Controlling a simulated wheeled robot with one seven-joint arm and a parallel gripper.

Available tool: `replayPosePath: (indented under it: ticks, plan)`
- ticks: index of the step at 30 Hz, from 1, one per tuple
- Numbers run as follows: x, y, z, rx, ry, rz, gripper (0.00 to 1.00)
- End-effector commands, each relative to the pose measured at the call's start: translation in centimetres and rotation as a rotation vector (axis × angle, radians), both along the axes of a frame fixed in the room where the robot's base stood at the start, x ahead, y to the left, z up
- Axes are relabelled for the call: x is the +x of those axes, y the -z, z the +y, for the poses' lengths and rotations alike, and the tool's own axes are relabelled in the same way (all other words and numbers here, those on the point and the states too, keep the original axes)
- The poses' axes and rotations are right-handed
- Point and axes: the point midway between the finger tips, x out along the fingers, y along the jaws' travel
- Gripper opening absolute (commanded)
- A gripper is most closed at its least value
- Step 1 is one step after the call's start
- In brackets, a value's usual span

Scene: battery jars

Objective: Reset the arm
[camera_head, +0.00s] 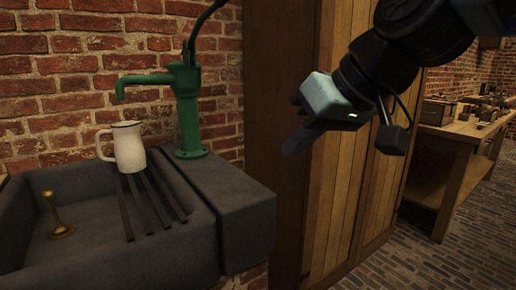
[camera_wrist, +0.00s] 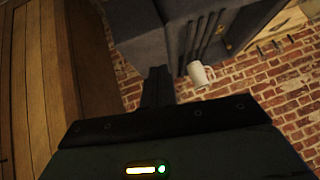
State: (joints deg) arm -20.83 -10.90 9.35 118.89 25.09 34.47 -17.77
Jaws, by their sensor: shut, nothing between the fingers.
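My gripper (camera_head: 296,142) hangs in the air at the upper right of the head view, in front of a tall wooden cabinet and to the right of the stone sink. Its fingers are shut and hold nothing. In the wrist view its dark fingers (camera_wrist: 158,85) show together at the middle. No object touches it. A white jug (camera_head: 128,147) stands on the ribbed part of the sink, apart from the gripper. The jug also shows in the wrist view (camera_wrist: 200,73).
The stone sink (camera_head: 240,200) is at left, with a green hand pump (camera_head: 187,105) at its back and a brass piece (camera_head: 56,215) in its basin. The wooden cabinet (camera_head: 342,170) is close behind my gripper. A cluttered workbench (camera_head: 455,130) stands at right. Brick floor (camera_head: 420,265) is clear at lower right.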

Motion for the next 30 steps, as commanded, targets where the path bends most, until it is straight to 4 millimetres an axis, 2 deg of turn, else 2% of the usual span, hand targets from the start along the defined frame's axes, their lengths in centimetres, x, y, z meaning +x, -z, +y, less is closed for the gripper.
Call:
replayPosePath:
  ticks: [1, 3, 6, 12, 16, 17, 18, 26, 30]
  plan:
    - [-1.8, 3.5, -0.1, -0.056, -0.017, 0.066, 0.0]
    - [-4.4, 7.6, -0.6, -0.133, -0.033, 0.146, 0.0]
    - [-7.9, 12.4, -1.9, -0.236, -0.054, 0.239, 0.0]
    - [-13.9, 18.9, -5.2, -0.414, -0.092, 0.375, 0.0]
    - [-17.5, 21.9, -7.9, -0.524, -0.115, 0.443, 0.0]
    - [-17.7, 21.3, -8.2, -0.533, -0.115, 0.446, 0.0]
    - [-17.4, 19.7, -7.9, -0.525, -0.111, 0.44, 0.0]
    - [-17.4, 13.9, -7.8, -0.521, -0.11, 0.44, 0.0]
    - [-17.3, 9.8, -7.8, -0.52, -0.109, 0.439, 0.0]
